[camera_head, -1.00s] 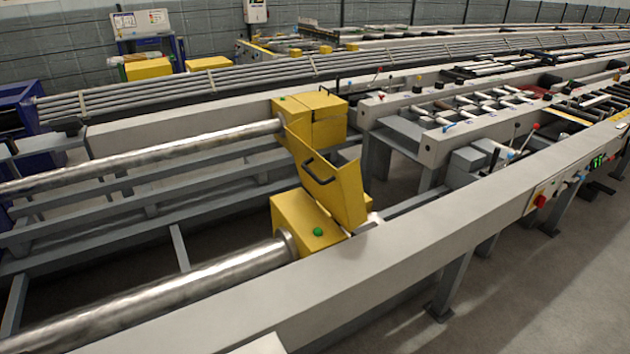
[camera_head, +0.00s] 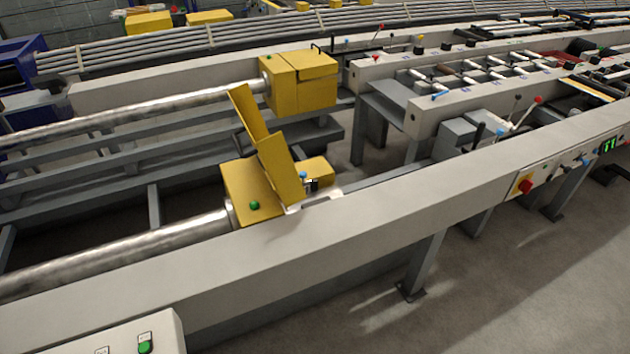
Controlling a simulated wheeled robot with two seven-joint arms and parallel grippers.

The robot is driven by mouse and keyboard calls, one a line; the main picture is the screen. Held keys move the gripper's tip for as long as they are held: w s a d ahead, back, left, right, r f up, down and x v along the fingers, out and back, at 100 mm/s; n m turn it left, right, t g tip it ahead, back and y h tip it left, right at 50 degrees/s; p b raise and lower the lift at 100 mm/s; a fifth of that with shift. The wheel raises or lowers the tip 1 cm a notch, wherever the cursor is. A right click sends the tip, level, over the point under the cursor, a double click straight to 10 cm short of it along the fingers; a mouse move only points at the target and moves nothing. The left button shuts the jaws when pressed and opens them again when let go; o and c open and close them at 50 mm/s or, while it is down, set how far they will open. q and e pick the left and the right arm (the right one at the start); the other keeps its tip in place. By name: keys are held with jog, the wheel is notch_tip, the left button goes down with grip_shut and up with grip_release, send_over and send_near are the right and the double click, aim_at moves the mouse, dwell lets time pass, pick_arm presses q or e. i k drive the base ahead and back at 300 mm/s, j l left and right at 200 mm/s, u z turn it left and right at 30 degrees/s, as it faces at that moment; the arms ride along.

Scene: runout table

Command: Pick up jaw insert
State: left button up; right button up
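I cannot make out a jaw insert for certain. The near yellow clamp housing (camera_head: 240,192) sits at the end of a thick steel bar, with a green button on its top. Its yellow cover (camera_head: 280,170) stands tilted open. A small dark part with a blue tip (camera_head: 308,182) shows just right of the cover, too small to identify. The far yellow housing (camera_head: 300,80) has its top closed. The inside of the near housing is mostly hidden by its cover. Neither of my grippers is in view.
A long grey beam (camera_head: 400,205) runs across the front. A control box with a green button (camera_head: 145,343) is at the lower left. A panel with a red knob (camera_head: 525,186) is at the right. The floor (camera_head: 510,275) at the lower right is clear.

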aim_at(306, 185)
jog(key=l+u, duration=0.15)
jog(key=l, duration=0.5)
jog(key=i+l+z, duration=0.35)
jog(key=i+l, duration=0.55)
jog(key=l, duration=0.1)
